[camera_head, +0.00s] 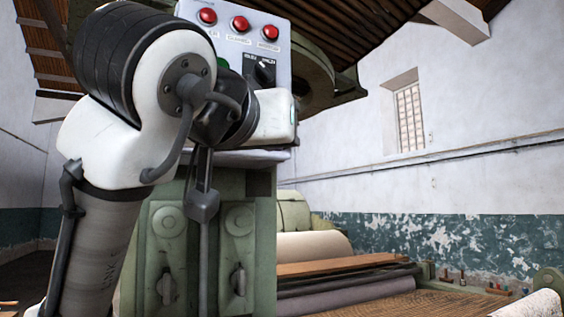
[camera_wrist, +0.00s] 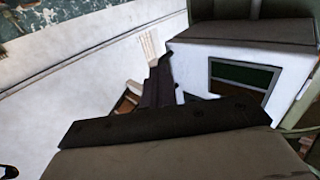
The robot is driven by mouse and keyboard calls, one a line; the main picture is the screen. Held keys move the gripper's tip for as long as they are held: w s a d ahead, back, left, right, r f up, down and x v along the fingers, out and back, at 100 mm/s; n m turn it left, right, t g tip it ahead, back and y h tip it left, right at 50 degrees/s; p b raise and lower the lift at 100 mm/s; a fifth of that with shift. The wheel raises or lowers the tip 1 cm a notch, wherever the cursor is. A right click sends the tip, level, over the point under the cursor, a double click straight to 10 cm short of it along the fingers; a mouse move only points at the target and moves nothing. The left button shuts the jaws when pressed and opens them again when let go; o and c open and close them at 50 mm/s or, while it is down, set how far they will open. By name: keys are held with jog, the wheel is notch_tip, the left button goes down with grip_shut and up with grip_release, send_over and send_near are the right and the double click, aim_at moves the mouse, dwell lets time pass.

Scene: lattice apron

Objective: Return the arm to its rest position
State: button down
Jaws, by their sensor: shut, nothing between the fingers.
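My arm (camera_head: 110,130) fills the left of the head view. It is bent, with a ribbed black joint, a white shell and a grey lower link. Its far end lies in front of the machine's control box, and I cannot make out the fingertips there. In the wrist view my gripper (camera_wrist: 163,65) shows as narrow dark fingers in the middle, above a dark bar and a grey-brown body. The fingers are together and hold nothing. The wrist picture looks upside down.
A grey control box (camera_head: 280,40) with red buttons and a black knob stands close behind my arm, on a green machine frame (camera_head: 255,240). Rollers (camera_head: 315,246) and a wooden slatted apron (camera_head: 400,302) lie to the right. Open air is above the apron, before the wall.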

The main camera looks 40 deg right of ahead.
jog(key=shift+b+v, duration=0.3)
jog(key=shift+v, duration=1.45)
